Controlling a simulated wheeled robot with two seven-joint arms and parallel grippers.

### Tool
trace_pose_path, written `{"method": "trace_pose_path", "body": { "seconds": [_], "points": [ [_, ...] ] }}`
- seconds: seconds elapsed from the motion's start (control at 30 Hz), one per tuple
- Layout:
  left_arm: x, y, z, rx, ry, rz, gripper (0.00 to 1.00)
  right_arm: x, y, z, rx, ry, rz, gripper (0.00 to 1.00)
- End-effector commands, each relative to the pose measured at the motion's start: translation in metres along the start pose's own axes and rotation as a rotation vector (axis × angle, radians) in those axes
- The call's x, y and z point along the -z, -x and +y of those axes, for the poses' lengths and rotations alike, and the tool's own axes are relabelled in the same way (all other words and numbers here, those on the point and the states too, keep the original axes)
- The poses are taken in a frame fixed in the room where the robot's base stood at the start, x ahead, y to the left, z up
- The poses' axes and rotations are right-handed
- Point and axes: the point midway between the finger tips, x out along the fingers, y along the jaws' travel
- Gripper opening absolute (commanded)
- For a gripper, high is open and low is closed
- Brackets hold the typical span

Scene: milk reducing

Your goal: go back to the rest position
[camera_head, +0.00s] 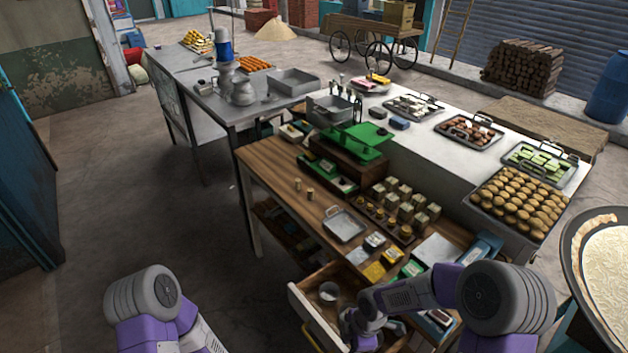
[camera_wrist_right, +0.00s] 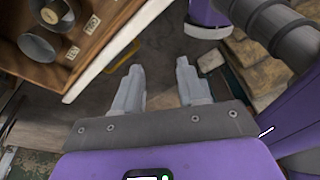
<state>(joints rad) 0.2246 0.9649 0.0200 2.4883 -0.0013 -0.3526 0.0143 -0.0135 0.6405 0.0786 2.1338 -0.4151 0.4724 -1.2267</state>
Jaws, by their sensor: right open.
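My right arm reaches in from the lower right in the head view, over the front of the wooden table (camera_head: 270,165). My right gripper (camera_head: 362,328) is beside the open wooden drawer (camera_head: 305,308), partly cut by the picture's bottom edge. In the right wrist view the gripper (camera_wrist_right: 160,68) has its two fingers apart with nothing between them. The drawer's pale edge (camera_wrist_right: 115,52) runs past the fingertips on the left there. My left arm shows only as upper links at the lower left of the head view; its gripper is outside the picture.
A metal cup (camera_head: 328,291) sits in the drawer. A green scale (camera_head: 358,142), a metal tray (camera_head: 345,225) and several small packs lie on the table. A large round pan (camera_head: 572,250) stands at the right. The floor (camera_head: 130,190) on the left is clear.

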Motion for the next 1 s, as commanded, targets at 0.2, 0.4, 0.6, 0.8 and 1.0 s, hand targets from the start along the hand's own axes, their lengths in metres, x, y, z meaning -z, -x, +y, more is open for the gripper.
{"method": "trace_pose_path", "body": {
  "seconds": [0.2, 0.4, 0.6, 0.8, 1.0],
  "points": [
    [-0.001, 0.001, 0.0, 0.0, 0.0, -0.003, 0.43, 0.004, -0.058, -0.038, 0.032, -0.623, 0.13, 0.41],
    [-0.001, 0.0, 0.0, 0.0, 0.0, -0.002, 0.43, -0.001, -0.104, -0.082, 0.067, -1.359, 0.196, 0.41],
    [0.0, -0.014, -0.006, 0.0, 0.0, -0.002, 0.43, -0.018, -0.143, -0.116, 0.058, -1.932, 0.198, 0.41],
    [0.002, -0.069, -0.026, 0.001, 0.001, -0.003, 0.43, -0.03, -0.199, -0.111, 0.055, -1.914, 0.202, 0.41],
    [0.003, -0.107, -0.04, 0.0, 0.001, -0.003, 0.43, -0.038, -0.238, -0.11, 0.055, -1.911, 0.203, 0.41]
  ]
}}
